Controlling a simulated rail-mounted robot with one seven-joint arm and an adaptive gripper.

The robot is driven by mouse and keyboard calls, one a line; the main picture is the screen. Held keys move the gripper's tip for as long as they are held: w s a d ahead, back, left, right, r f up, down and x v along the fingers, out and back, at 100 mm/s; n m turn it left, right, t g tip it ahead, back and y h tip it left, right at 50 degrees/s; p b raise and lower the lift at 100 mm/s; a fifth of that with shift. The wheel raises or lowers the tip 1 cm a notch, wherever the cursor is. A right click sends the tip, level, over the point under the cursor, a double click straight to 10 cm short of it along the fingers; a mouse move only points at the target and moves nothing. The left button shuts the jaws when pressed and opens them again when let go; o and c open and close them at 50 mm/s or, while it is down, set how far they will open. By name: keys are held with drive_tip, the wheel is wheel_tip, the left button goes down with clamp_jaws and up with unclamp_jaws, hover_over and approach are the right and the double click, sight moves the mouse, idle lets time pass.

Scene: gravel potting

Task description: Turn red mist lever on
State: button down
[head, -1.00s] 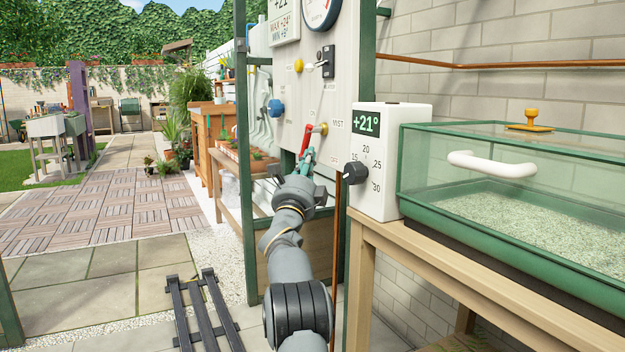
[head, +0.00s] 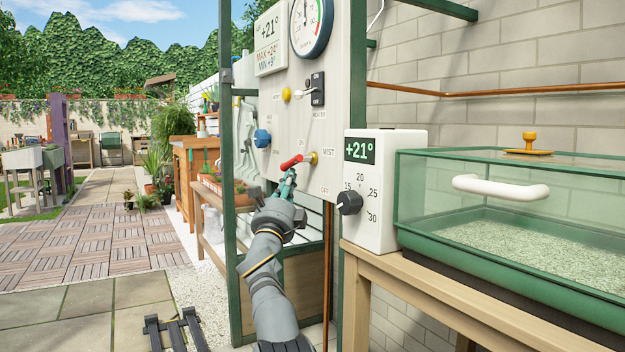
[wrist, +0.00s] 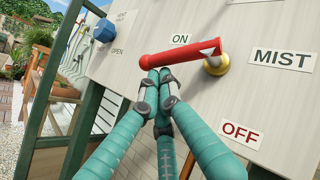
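The red mist lever (head: 291,161) sticks out to the left from its brass pivot (head: 313,158) on the pale panel, close to level with its free end slightly low. In the wrist view the lever (wrist: 180,53) lies just below the ON label (wrist: 180,39) and well above the OFF label (wrist: 240,132). My gripper (head: 288,175) is under the lever's free end. In the wrist view my gripper's teal fingers (wrist: 155,78) are together, with tips against or just under the lever's underside; exact contact is hard to tell. Nothing shows between them.
A blue knob (head: 262,138), a yellow knob (head: 286,95) and a black heater switch (head: 317,88) share the panel. A white thermostat box (head: 384,150) and a green glass-sided case (head: 480,240) stand on the wooden table at right. Green posts frame the panel.

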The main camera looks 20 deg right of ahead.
drive_tip(key=shift+w+a+r+p, duration=0.2)
drive_tip(key=shift+w+r+p, duration=0.3)
idle(0.8)
idle(0.6)
drive_tip(key=s+a+f+b, duration=0.2)
drive_tip(key=a+f+b, duration=0.2)
drive_tip(key=f+b, duration=0.6)
wheel_tip(320, 180, down, 2)
drive_tip(key=shift+s+a+f+b, duration=0.1)
drive_tip(key=shift+s+a+b, duration=0.1)
drive_tip(key=shift+b, duration=0.15)
